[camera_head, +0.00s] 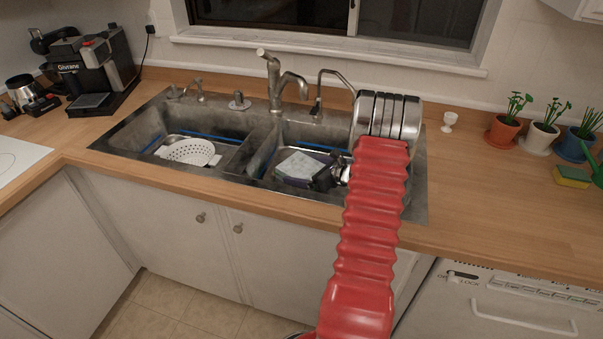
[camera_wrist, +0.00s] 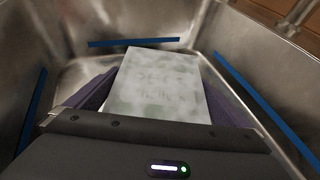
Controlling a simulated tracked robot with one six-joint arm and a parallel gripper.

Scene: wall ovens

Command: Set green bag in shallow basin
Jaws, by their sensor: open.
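A pale green and white flat-faced bag (camera_head: 299,165) lies in the right basin (camera_head: 275,144) of the double sink. In the wrist view the bag (camera_wrist: 158,85) lies on the basin floor, its pale face toward the camera. My gripper (camera_head: 317,174) reaches down into the right basin at the bag. Its purple fingers are apart, one on each side of the bag in the wrist view; whether they touch it I cannot tell. The bag's near end is hidden behind the gripper body. The left basin (camera_head: 128,140) looks the shallower one and holds a white colander (camera_head: 189,151).
A divider (camera_head: 247,150) separates the two basins. Faucets (camera_head: 274,80) stand along the back rim. Blue strips run along the basin walls (camera_wrist: 130,42). A coffee machine (camera_head: 92,75) stands at left; potted plants (camera_head: 503,130) and a sponge (camera_head: 572,176) are at right.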

